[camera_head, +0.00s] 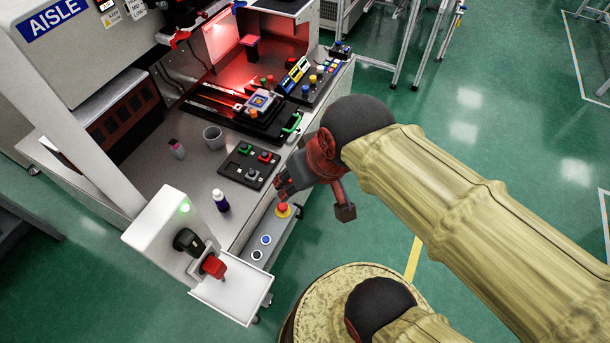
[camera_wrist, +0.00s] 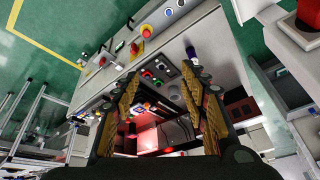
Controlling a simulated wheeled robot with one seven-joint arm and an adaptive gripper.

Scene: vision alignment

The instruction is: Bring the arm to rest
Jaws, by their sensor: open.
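My arm (camera_head: 450,200), in a tan cover, reaches in from the right in the head view. My gripper (camera_head: 281,188) is at its end, over the front edge of the workbench (camera_head: 195,170), above and near the red emergency button (camera_head: 283,209). In the wrist view my gripper (camera_wrist: 164,82) shows two orange-and-black fingers spread apart with nothing between them. The bench with its coloured buttons lies beyond the fingers. The head view does not clearly show the gap between the fingertips.
On the bench are a grey cup (camera_head: 213,137), a small bottle (camera_head: 221,201), a black button block (camera_head: 249,165) and a red-lit fixture (camera_head: 258,103). A white stand (camera_head: 232,298) holds a red-and-black device at front left. Green floor (camera_head: 480,110) is open to the right.

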